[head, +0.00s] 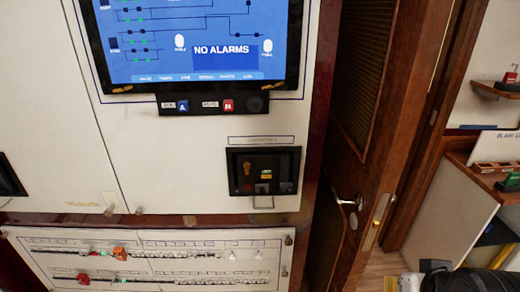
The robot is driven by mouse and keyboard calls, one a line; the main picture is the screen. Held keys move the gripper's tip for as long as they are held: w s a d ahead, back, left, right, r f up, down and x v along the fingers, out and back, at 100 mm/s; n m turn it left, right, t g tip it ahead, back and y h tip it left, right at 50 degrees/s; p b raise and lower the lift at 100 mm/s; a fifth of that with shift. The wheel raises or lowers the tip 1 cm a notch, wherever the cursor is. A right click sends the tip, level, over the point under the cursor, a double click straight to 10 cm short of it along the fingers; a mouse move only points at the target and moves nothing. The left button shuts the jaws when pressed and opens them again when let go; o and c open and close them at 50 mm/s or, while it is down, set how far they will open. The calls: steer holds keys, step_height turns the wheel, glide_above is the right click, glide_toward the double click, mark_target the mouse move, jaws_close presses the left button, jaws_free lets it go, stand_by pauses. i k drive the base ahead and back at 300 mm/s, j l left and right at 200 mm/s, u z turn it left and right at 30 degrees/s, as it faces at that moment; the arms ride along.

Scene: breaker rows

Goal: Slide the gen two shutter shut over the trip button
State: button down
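A black recessed control box (233,163) is set in the white panel below the screen, under a narrow label strip (262,140) whose text is too small to read surely. Inside it are a yellowish control (247,168), a small yellow-green tag (266,174) and a dark reddish spot (247,188) that may be a button. Small grey pieces (262,188) sit along its lower part. A thin metal loop (263,206) hangs at its lower edge. I cannot tell which part is the shutter or how far it covers the button. My gripper's fingers are not in view.
A screen reading "NO ALARMS" (225,52) is above, with a button strip (212,104) below it. A breaker row panel (150,262) lies lower. Another black box (8,178) is at the left edge. A wooden door with a handle (346,203) stands right of the panel.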

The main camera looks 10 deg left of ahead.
mark_target(262, 190)
steer(key=u, duration=2.45)
steer(key=k+j+z, duration=0.1)
steer(key=z, duration=0.4)
steer(key=k+z, duration=0.3)
steer(key=z, duration=0.2)
steer(key=k+z, duration=0.2)
steer(key=z, duration=0.3)
